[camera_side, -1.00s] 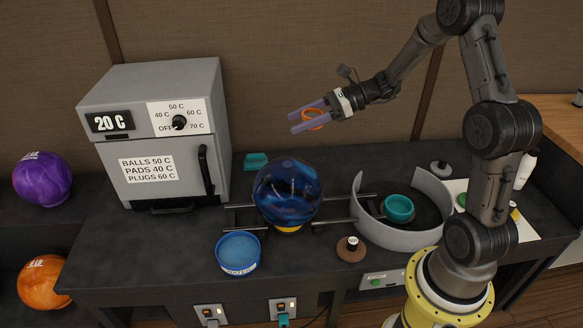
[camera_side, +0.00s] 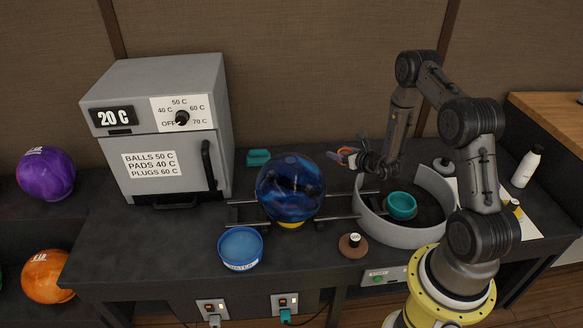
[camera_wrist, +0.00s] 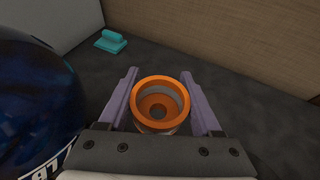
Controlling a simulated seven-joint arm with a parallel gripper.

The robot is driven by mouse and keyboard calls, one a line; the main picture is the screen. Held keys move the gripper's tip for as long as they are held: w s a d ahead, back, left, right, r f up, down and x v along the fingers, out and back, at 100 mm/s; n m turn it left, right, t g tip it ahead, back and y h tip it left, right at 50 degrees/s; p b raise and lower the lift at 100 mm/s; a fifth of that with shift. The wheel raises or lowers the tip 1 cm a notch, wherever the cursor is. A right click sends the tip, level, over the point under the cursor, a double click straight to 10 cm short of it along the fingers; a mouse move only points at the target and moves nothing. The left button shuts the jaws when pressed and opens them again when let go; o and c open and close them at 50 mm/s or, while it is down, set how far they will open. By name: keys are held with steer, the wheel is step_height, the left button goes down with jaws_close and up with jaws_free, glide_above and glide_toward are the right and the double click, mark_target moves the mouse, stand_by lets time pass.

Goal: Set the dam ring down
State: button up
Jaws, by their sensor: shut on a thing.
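The orange dam ring (camera_wrist: 160,84) shows between the two purple fingers of my gripper (camera_wrist: 163,100) in the wrist view. In the side view only a sliver of the ring (camera_side: 343,151) shows, at my gripper (camera_side: 345,157). My gripper is shut on the ring. It is low behind the rails, just right of the blue ball (camera_side: 290,188). Through the ring I see a dark opening. I cannot tell whether the ring touches the bench (camera_wrist: 210,85).
The blue ball rests on metal rails and also fills the left of the wrist view (camera_wrist: 35,105). A grey curved wall (camera_side: 385,232) with a teal bowl (camera_side: 402,206) stands to the right. A teal block (camera_side: 259,157) and grey oven (camera_side: 160,130) are left.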

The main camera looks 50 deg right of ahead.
step_height(320, 180, down, 2)
glide_above(323, 165)
steer(key=s+a, duration=0.2)
steer(key=a, duration=0.1)
step_height(323, 165, down, 10)
steer(key=shift+w+r, duration=0.1)
steer(key=shift+w+d+f, duration=0.1)
steer(key=shift+f, duration=0.8)
steer(key=shift+w+d+f, duration=0.1)
steer(key=shift+f, duration=0.75)
steer(key=shift+f, duration=0.1)
steer(key=shift+f, duration=0.15)
steer(key=o, duration=1.3)
steer(key=shift+o, duration=0.2)
